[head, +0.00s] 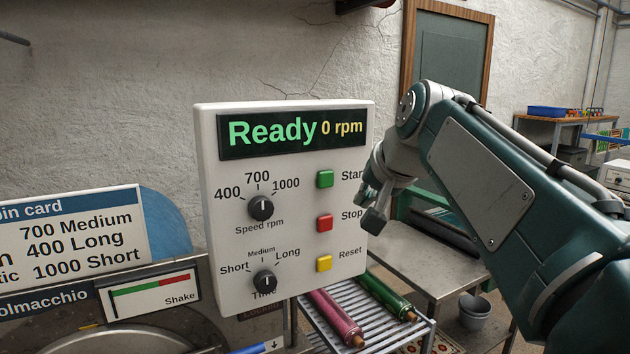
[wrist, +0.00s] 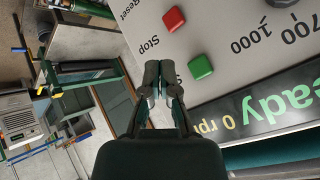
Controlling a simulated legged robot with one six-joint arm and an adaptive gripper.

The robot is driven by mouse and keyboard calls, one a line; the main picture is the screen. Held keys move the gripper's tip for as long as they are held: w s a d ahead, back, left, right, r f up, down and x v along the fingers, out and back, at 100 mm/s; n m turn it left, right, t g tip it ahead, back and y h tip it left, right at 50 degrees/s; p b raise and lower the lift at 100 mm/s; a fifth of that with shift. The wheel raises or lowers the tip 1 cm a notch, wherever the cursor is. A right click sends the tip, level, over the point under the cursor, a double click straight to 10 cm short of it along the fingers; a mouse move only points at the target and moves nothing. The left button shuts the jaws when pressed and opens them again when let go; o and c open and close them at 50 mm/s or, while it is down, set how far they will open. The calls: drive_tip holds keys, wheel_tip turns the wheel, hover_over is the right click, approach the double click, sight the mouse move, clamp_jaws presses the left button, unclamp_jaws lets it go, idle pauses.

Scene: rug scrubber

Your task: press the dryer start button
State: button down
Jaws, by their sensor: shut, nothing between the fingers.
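The white dryer control panel (head: 217,240) stands upright in the middle of the head view. Its display (head: 292,130) reads "Ready 0 rpm". The green start button (head: 325,179) sits above the red stop button (head: 324,223) and the yellow reset button (head: 324,263). My gripper (head: 368,200) is shut and empty at the panel's right edge, partly covering the Start and Stop labels. In the wrist view the fingertips (wrist: 163,70) lie over the label beside the green button (wrist: 200,66), apart from the button in the picture. Whether they touch the panel I cannot tell.
The speed knob (head: 261,207) and time knob (head: 265,281) are on the panel's left half. A spin card (head: 70,235) stands at left. Rolled rugs lie on a rack (head: 320,320) below. A metal table (head: 420,262) stands behind at right.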

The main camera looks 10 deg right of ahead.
sight(326, 179)
drive_tip(key=shift+d, duration=0.2)
drive_tip(key=shift+w, duration=0.1)
drive_tip(key=shift+w+a, duration=0.5)
drive_tip(key=shift+w, duration=0.85)
drive_tip(key=shift+w+a, duration=0.45)
drive_tip(key=shift+w, duration=0.95)
drive_tip(key=shift+w+a, duration=0.5)
drive_tip(key=shift+w, duration=0.85)
drive_tip(key=shift+w, duration=0.15)
drive_tip(key=shift+w, duration=0.15)
